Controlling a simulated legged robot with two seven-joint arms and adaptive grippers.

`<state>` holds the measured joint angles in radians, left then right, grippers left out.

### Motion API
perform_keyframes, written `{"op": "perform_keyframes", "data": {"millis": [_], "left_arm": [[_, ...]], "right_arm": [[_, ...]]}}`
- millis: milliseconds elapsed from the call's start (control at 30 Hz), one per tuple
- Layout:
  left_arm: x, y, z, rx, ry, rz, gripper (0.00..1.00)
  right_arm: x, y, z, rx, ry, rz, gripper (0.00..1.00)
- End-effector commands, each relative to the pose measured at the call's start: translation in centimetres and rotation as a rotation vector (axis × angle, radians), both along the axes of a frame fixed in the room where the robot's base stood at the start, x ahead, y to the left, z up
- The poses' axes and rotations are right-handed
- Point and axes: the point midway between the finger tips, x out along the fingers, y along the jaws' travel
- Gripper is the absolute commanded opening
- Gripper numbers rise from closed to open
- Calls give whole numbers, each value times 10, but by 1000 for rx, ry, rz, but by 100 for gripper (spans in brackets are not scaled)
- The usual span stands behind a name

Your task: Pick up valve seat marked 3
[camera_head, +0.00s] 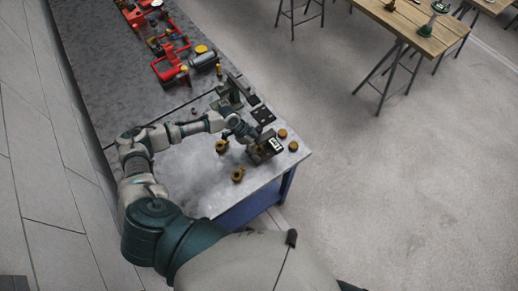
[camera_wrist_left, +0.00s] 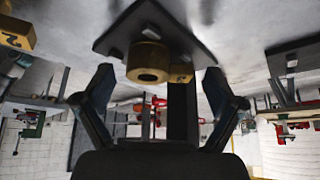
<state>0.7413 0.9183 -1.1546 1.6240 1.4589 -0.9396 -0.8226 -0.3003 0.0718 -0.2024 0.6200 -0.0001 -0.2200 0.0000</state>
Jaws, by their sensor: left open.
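My left gripper (camera_head: 252,137) reaches over the near right end of the workbench (camera_head: 185,180). In the left wrist view its two dark fingers (camera_wrist_left: 160,98) are spread apart, with nothing held between them. A round brass part (camera_wrist_left: 148,62) with a hole shows between and beyond the fingertips, against a dark plate (camera_wrist_left: 118,34). A small yellow tag beside it carries a mark like a 2, not clear. Another yellow marked piece (camera_wrist_left: 16,34) shows at the upper left. In the head view, brass parts lie left of the gripper (camera_head: 222,146), nearer (camera_head: 238,174) and right (camera_head: 282,133); their marks are unreadable. My right gripper is not seen.
A dark block (camera_head: 265,151) with a pale panel stands by the gripper. A green vise (camera_head: 232,92) and a dark plate (camera_head: 263,115) lie behind it. Red tool trays (camera_head: 170,63) fill the far bench. The near left bench top is clear. A wooden table (camera_head: 425,30) stands apart.

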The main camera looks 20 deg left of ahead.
Motion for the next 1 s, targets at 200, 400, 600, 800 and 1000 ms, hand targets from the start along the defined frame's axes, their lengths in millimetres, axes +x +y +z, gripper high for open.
{"op": "perform_keyframes", "data": {"millis": [200, 400, 600, 800, 1000], "left_arm": [[0, 1, -2, -2, -1, 1, 94], [1, 2, -2, -2, -1, 1, 46], [1, 2, -1, -2, -2, 2, 10], [1, 1, 0, -1, -1, 0, 10], [-1, 7, 10, 0, -1, 3, 10]], "right_arm": [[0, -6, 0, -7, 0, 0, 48], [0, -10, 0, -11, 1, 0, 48], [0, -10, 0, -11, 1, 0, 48], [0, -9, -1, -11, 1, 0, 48], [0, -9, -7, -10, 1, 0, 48]]}}
